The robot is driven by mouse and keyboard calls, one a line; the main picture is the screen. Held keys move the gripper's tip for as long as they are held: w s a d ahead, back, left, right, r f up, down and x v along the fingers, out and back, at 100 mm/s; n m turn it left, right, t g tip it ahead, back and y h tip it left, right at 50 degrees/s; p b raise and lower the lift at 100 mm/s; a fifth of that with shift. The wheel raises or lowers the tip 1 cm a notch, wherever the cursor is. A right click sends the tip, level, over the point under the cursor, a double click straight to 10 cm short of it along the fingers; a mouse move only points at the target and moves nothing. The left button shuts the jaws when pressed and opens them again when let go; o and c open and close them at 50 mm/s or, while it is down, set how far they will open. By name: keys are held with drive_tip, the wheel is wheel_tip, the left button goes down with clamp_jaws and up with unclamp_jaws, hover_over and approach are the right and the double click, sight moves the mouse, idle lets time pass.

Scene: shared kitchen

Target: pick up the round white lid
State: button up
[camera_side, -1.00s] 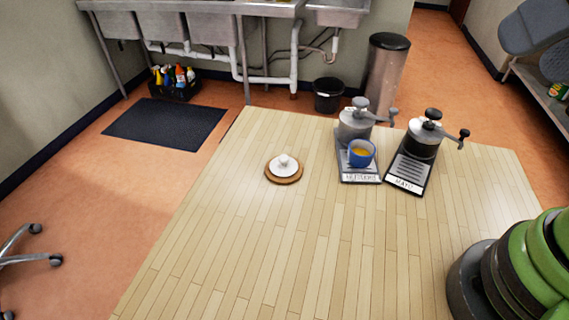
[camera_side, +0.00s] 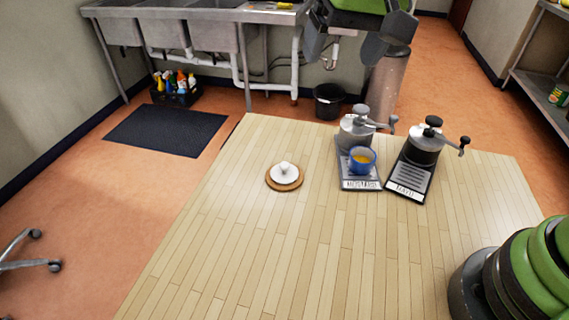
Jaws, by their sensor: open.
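The round white lid (camera_side: 285,172) with a small knob lies on a round wooden board (camera_side: 297,184) on the light wooden table. My gripper (camera_side: 341,58) shows at the top of the side view, above and to the right of the lid. Its two dark grey fingers are apart with nothing between them. It is well clear of the lid, and nothing hides the lid.
Two hand-cranked dispensers stand to the right of the lid, the left one (camera_side: 356,133) and the right one (camera_side: 423,145). A blue cup (camera_side: 361,160) with yellow-orange contents stands on the left one's base. The table's front and left (camera_side: 260,265) are clear.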

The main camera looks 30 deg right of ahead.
drive_tip(key=w+a+f+g, duration=0.1)
drive_tip(key=w+a+f, duration=0.35)
drive_tip(key=f, duration=0.55)
drive_tip(key=h, duration=0.1)
hover_over(285, 165)
drive_tip(key=shift+n+g, duration=0.3)
drive_tip(key=shift+n, duration=0.1)
wheel_tip(285, 165, down, 8)
drive_tip(key=shift+f, duration=0.2)
drive_tip(key=shift+w+f, duration=0.1)
drive_tip(key=shift+f, duration=3)
drive_tip(key=c, duration=1.2)
drive_tip(key=shift+f, duration=0.1)
clamp_jaws()
